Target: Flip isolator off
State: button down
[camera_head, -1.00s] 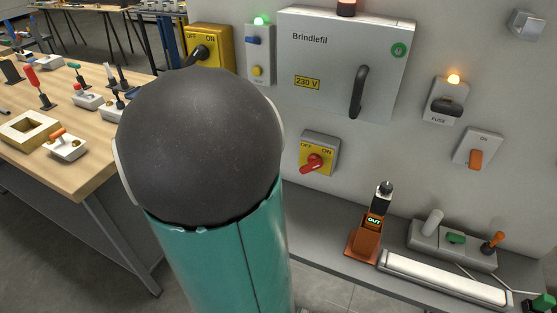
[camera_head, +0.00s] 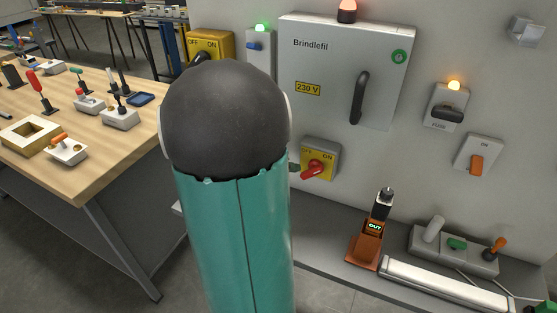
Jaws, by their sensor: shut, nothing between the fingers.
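A yellow OFF/ON rotary switch with a red handle (camera_head: 315,167) is on the wall below the grey cabinet. Its handle is tilted, with one end toward the lower left. A second yellow OFF/ON switch (camera_head: 207,44) is at the upper left, its dark handle mostly hidden by my arm. I cannot tell which one is the isolator. My dark round arm joint and teal link hide much of the middle. A small dark piece, probably the tip of my gripper (camera_head: 294,166), shows at the left edge of the red-handled switch. I cannot tell whether they touch.
The grey cabinet (camera_head: 340,75) has a black handle. A fuse unit (camera_head: 446,108) and an orange-lever switch (camera_head: 478,157) are to its right. Below, a ledge holds an orange device (camera_head: 369,238) and a lever box (camera_head: 453,249). A wooden bench (camera_head: 100,165) stands left.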

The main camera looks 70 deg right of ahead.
aim_at(302, 179)
jog(key=shift+s+f, duration=0.4)
jog(key=shift+f, duration=0.05)
jog(key=shift+w+f+n+g+h, duration=0.1)
jog(key=shift+f+n+g+h, duration=0.05)
jog(key=shift+f+n+g, duration=0.35)
jog(key=shift+w+f+n+g+h, duration=0.15)
jog(key=shift+n+g, duration=0.15)
jog(key=shift+g, duration=0.3)
dwell(0.4)
jog(key=shift+s+f+n+g, duration=0.1)
jog(key=shift+f+n+g, duration=0.2)
jog(key=shift+g, duration=0.2)
jog(key=shift+s+f+n+g+h, duration=0.15)
jog(key=shift+f+n+g+h, duration=0.35)
jog(key=shift+n+g, duration=0.25)
jog(key=shift+s+f+n+g+h, duration=0.15)
jog(key=shift+f+n+g+h, duration=0.3)
jog(key=shift+n+g, duration=0.25)
jog(key=n+h, duration=0.1)
jog(key=n, duration=0.1)
jog(key=s+f+n+g+h, duration=0.1)
jog(key=n, duration=0.1)
jog(key=s+n+g+h, duration=0.1)
jog(key=n+h, duration=0.1)
jog(key=shift+a+f, duration=0.15)
jog(key=shift+f, duration=0.2)
jog(key=shift+s+f, duration=0.15)
jog(key=shift+s, duration=0.3)
dwell(1.0)
